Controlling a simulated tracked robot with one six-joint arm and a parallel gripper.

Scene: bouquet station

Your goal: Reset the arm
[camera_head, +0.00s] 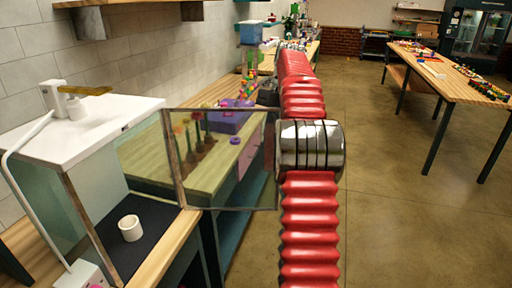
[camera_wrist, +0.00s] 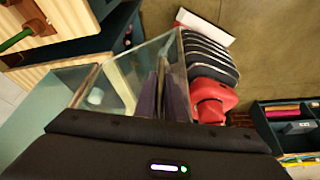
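My red ribbed arm (camera_head: 308,210) with a shiny metal ring joint stretches forward from the bottom of the head view, past the free edge of an open glass door (camera_head: 222,160). Its far end is too small to make out there. In the wrist view my gripper's dark housing with a small light fills the bottom. Two dark, narrow upright shapes near my gripper (camera_wrist: 163,78) stand close together above it. I cannot tell whether they are its fingers or how far apart they are. The glass door (camera_wrist: 122,80) also shows there, with part of my red arm beside it. I see no held object.
A glass cabinet with a white top (camera_head: 85,125) stands at left; a white cup (camera_head: 130,228) sits inside on a dark mat. A bench behind carries flowers and a purple tray (camera_head: 230,120). A wooden table (camera_head: 450,75) stands at right. The floor (camera_head: 400,215) between is clear.

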